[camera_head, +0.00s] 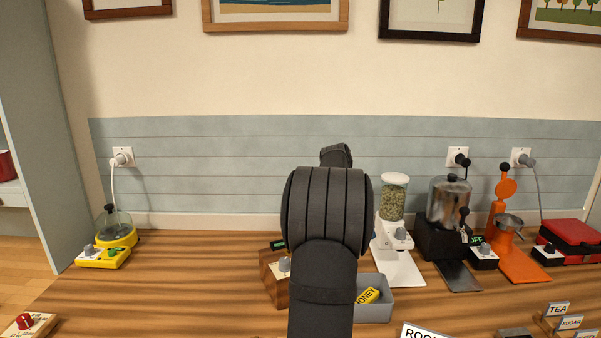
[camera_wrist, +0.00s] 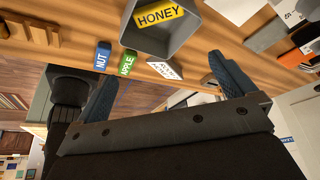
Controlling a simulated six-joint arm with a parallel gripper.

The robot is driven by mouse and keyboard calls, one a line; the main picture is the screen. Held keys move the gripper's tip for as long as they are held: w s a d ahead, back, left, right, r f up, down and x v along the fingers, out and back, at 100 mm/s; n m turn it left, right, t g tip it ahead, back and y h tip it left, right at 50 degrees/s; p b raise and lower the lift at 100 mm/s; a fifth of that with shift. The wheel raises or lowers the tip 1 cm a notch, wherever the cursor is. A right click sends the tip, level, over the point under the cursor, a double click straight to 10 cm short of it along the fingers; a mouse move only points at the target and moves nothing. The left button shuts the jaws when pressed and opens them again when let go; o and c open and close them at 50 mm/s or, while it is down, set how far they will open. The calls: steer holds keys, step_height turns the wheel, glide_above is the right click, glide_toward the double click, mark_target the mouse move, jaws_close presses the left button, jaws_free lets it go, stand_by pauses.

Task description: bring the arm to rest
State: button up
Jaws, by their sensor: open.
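My arm (camera_head: 327,215) rises through the middle of the head view, bent and raised in front of the counter. Its dark links hide my gripper there. In the wrist view my gripper (camera_wrist: 160,72) shows two blue fingers spread wide apart. Nothing is held between them. The counter edge, a grey bin (camera_wrist: 186,42) and small labelled blocks appear beyond the fingers, apart from them.
The wooden counter (camera_head: 190,280) is clear left of my arm. Near it stand a grey bin (camera_head: 374,312) with a yellow honey bar (camera_head: 367,296), a grinder (camera_head: 393,200), a steel pot machine (camera_head: 449,203) and an orange press (camera_head: 507,230). A yellow appliance (camera_head: 118,238) stands left.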

steer(key=x, duration=1.2)
steer(key=shift+a+f, duration=0.1)
steer(key=shift+f, duration=0.1)
steer(key=s+d+r, duration=0.8)
steer(key=r, duration=0.4)
steer(key=s+a+f+n+t, duration=0.1)
steer(key=s+a+f+n, duration=0.1)
steer(key=s, duration=0.3)
steer(key=s+a+f+n+t+h, duration=0.1)
steer(key=s+a+f+n, duration=0.1)
steer(key=s+a+n, duration=0.2)
steer(key=s+a+f+n+t, duration=0.1)
steer(key=s+a+f+n, duration=0.1)
steer(key=s+a, duration=0.3)
steer(key=shift+s+a+n, duration=0.25)
steer(key=shift+s+n, duration=0.45)
steer(key=shift+s, duration=0.95)
steer(key=shift+f, duration=0.15)
